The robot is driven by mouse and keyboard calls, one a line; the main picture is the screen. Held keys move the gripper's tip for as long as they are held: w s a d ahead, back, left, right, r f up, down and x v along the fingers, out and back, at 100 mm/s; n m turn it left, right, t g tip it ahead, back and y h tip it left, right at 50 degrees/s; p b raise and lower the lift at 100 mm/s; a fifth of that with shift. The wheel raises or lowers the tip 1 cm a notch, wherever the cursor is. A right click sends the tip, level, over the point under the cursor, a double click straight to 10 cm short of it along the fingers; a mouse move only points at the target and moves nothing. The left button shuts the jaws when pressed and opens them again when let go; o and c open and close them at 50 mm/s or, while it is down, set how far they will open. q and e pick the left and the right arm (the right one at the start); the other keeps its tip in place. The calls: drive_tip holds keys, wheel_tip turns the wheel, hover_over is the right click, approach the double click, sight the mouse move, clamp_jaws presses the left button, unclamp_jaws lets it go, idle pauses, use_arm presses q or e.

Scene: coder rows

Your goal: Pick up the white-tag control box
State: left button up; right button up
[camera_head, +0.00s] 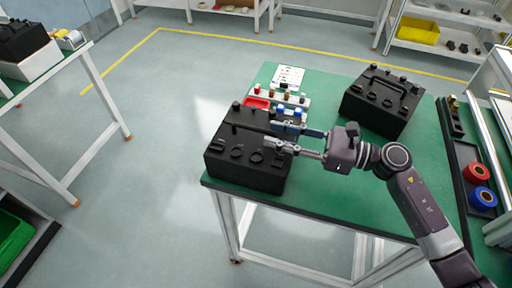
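A black control box (243,173) with round knobs and dials on top sits at the front left corner of the green table (330,209). A second black control box (381,104) with a bar handle stands at the table's back right. I cannot make out a white tag on either. My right gripper (271,134) reaches in from the right over the near box's top, its two fingers apart. The fingers hide part of the top; whether they touch it or straddle a handle is unclear. My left gripper is not in view.
A white sheet (288,77), a red tray (256,103) and small coloured-cap items lie behind the near box. Red tape (479,173) and blue tape (482,197) rolls lie at right. Another black device (22,40) is on the left table. Floor between tables is clear.

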sight(236, 125)
drive_tip(key=p+x, duration=0.1)
drive_tip(key=x, duration=0.1)
drive_tip(key=p+x, duration=0.1)
drive_tip(key=x, duration=0.2)
drive_tip(key=shift+a+r+p, duration=0.25)
drive_tip(key=shift+p, duration=0.05)
drive_tip(key=shift+w+a+f, duration=0.1)
drive_tip(key=shift+a+f, duration=0.05)
drive_tip(key=shift+a, duration=0.05)
clamp_jaws()
drive_tip(key=shift+w+r, duration=0.1)
drive_tip(key=shift+r, duration=0.3)
